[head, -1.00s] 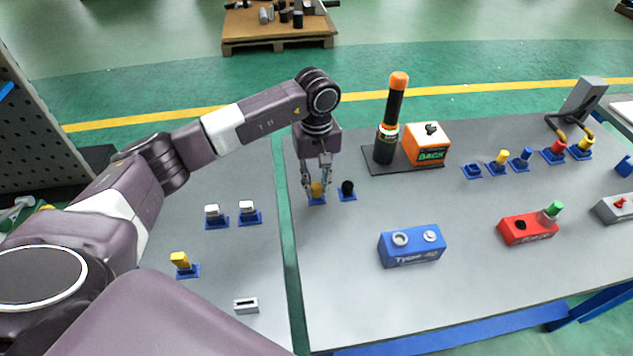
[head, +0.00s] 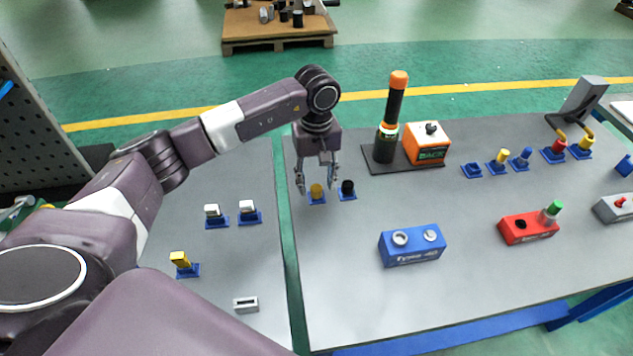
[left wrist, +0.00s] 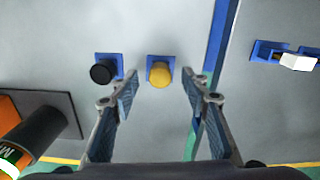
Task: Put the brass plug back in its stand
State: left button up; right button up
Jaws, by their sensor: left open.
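The brass plug (head: 316,190) is a short yellow-brown cylinder. It stands upright in a small blue stand (head: 317,201) on the grey table, near the table's left edge. In the left wrist view the brass plug (left wrist: 160,74) shows between and beyond the fingertips, with its blue stand (left wrist: 152,59) under it. My left gripper (head: 316,186) is open around the plug's place, its fingers apart on both sides and not touching it; it also shows in the left wrist view (left wrist: 160,87). My right gripper is not in view.
A black plug (head: 347,187) stands in a blue stand right beside the brass one, close to a finger. Behind are a black-orange cylinder (head: 390,120) and an orange box (head: 427,144). A blue block (head: 411,247) and a red block (head: 527,227) stand farther right.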

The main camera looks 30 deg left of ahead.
aim_at(317, 188)
pick_arm(q)
jog(key=shift+r+p, duration=0.9)
jog(key=shift+r, duration=1.15)
jog(key=shift+r, duration=0.35)
notch_tip(317, 188, up, 11)
jog(key=shift+r, duration=0.15)
